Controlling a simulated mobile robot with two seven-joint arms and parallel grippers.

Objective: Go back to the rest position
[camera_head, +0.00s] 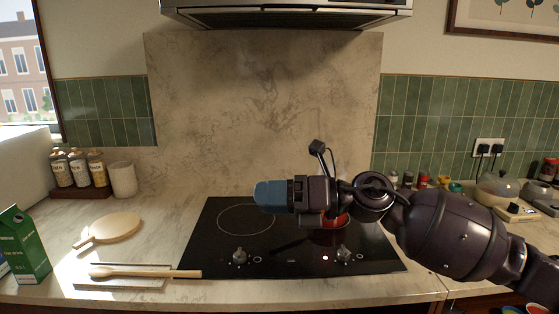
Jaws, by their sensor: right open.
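My right arm comes in from the right and reaches across the cooktop. Its gripper (270,196) is over the left part of the black cooktop (215,262), near the left burner ring, with blue fingers pointing left. It is open and no object shows in it. A red pan (333,222) sits on the right burner, mostly hidden behind my right arm. My left gripper is not in view.
A wooden spoon (140,273) lies at the front left of the cooktop. A range hood (290,12) hangs above.

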